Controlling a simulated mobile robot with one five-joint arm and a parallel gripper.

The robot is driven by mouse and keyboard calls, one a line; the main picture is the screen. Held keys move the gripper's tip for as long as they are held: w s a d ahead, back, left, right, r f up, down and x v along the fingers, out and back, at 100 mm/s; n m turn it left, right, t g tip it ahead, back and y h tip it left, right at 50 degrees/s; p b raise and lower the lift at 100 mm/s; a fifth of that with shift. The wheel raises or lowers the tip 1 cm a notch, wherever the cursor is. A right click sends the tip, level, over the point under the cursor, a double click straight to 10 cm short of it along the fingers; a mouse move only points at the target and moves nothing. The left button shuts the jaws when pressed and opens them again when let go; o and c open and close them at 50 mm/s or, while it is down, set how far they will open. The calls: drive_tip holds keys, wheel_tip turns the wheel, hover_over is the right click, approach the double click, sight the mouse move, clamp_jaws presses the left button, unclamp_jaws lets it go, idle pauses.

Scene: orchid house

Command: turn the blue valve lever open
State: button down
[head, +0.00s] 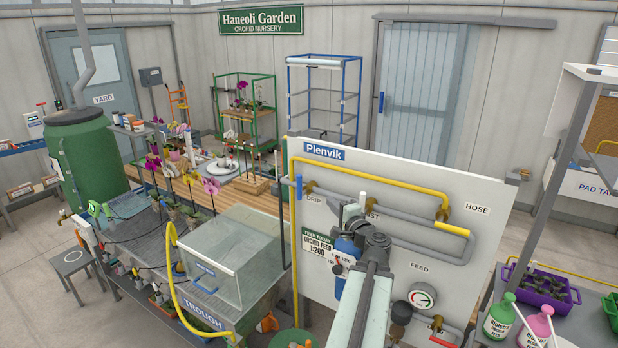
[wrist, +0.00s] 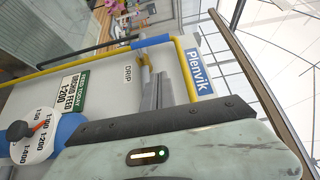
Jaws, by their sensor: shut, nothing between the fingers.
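The blue valve lever (head: 299,187) stands upright at the left edge of the white Plenvik panel (head: 400,178), beside the DRIP label. It also shows as a blue bar (wrist: 151,41) near the top of the wrist view, just beyond the fingertips. My gripper (head: 351,209) is in front of the panel, to the right of the lever in the head view. In the wrist view my gripper's grey fingers (wrist: 158,92) are together, empty, and point toward the lever's valve. The fingers look apart from the lever; the exact gap is hard to tell.
Yellow pipe (head: 375,178) and grey pipes cross the panel. A yellow lever (head: 452,228), a red lever (head: 442,342) and a gauge (head: 422,296) are to the right. A blue dosing unit (wrist: 68,128) with a white dial is close to my gripper. A clear-sided box (head: 232,262) stands left.

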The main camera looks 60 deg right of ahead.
drive_tip(key=x, duration=0.4)
drive_tip(key=w+a+x, duration=0.1)
drive_tip(key=x, duration=0.3)
drive_tip(key=a+x, duration=0.1)
drive_tip(key=x, duration=0.4)
drive_tip(key=shift+w+a, duration=0.15)
drive_tip(key=shift+w, duration=0.05)
drive_tip(key=shift+w+r, duration=0.15)
drive_tip(key=shift+w, duration=0.2)
